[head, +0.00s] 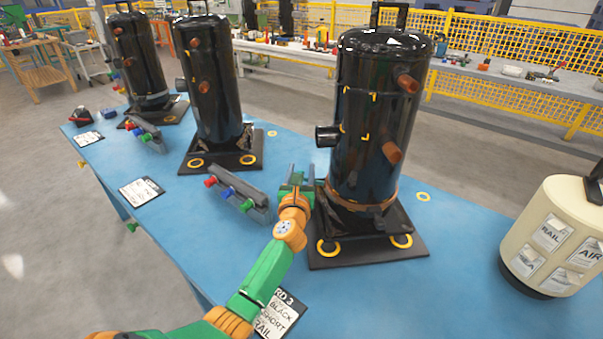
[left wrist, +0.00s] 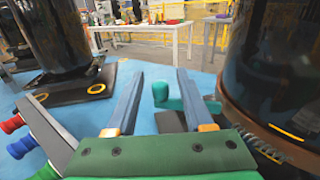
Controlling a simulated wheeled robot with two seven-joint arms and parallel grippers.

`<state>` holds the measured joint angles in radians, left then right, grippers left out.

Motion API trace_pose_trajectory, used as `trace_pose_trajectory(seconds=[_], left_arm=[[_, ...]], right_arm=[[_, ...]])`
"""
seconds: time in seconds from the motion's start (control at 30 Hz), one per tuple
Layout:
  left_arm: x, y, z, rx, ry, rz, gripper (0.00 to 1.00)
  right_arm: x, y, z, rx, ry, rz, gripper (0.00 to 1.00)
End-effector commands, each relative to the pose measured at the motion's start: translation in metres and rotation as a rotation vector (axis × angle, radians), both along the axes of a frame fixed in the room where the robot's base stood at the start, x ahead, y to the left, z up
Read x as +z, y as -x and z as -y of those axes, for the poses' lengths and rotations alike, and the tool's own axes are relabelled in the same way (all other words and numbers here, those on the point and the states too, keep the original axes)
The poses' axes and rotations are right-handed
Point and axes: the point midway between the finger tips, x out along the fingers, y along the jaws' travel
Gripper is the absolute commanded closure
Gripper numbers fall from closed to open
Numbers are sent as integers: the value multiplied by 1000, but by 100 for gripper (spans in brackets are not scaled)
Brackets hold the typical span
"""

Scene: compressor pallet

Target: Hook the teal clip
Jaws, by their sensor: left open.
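A teal clip (left wrist: 166,97) shows in the left wrist view, with a rounded upright end between my fingers and an arm running right, partly hidden behind the right finger. It lies close to the base of the nearest black compressor (left wrist: 277,75). My left gripper (left wrist: 160,95) is open, its two fingers apart with a gap around the clip's end; I cannot tell whether they touch it. In the head view the left gripper (head: 301,174) is just left of that compressor (head: 370,130), above the blue table (head: 210,240). The clip cannot be made out clearly there. My right gripper is not in view.
A grey rail with red, blue and green knobs (head: 238,194) lies left of the gripper. Two more black compressors (head: 212,80) (head: 138,55) stand behind on dark bases. A cream canister (head: 556,236) with labels is at right. Printed cards (head: 142,190) lie along the table's front.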

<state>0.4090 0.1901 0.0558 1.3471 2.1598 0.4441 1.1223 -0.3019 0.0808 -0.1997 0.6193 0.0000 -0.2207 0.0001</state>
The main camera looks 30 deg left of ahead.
Motion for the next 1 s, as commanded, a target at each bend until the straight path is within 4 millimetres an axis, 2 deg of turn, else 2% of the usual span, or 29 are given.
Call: trace_pose_trajectory(seconds=[0.1, 0.3, 0.67, 1.0], left_arm=[[0, 0, 0, 0, 0, 0, 48], [0, 0, 0, 0, 0, -1, 100], [1, -1, 0, -26, -1, -2, 100], [3, -14, -2, -241, -2, -3, 100]], right_arm=[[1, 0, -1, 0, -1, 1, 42], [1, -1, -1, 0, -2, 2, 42], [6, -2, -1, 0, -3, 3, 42], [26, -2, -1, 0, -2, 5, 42]])
